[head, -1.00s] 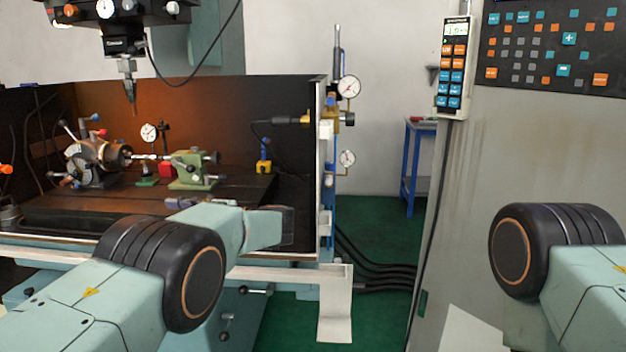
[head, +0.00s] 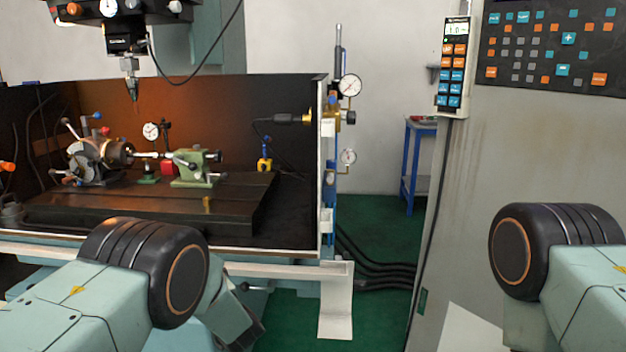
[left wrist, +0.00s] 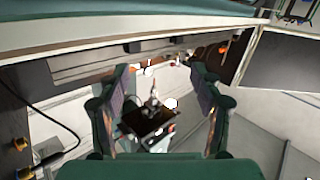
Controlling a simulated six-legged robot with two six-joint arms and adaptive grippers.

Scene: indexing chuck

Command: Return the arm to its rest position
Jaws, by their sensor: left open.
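My left arm (head: 150,270) comes in from the lower left in the head view. Its forward link (head: 230,312) points down in front of the machine, and the gripper itself is hidden there. In the left wrist view my left gripper (left wrist: 162,82) is open, its two fingers apart with nothing between them. The arm is clear of the indexing chuck (head: 100,160), which sits on the dark machine table (head: 130,215). My right arm (head: 560,255) shows at the lower right; its gripper is out of view.
A green tailstock (head: 194,167) and a dial gauge (head: 151,131) stand beside the chuck. The machine's front rim (head: 290,270) is close to my left arm. A grey control cabinet (head: 530,150) with a pendant (head: 453,75) stands at right. Green floor (head: 385,240) lies between.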

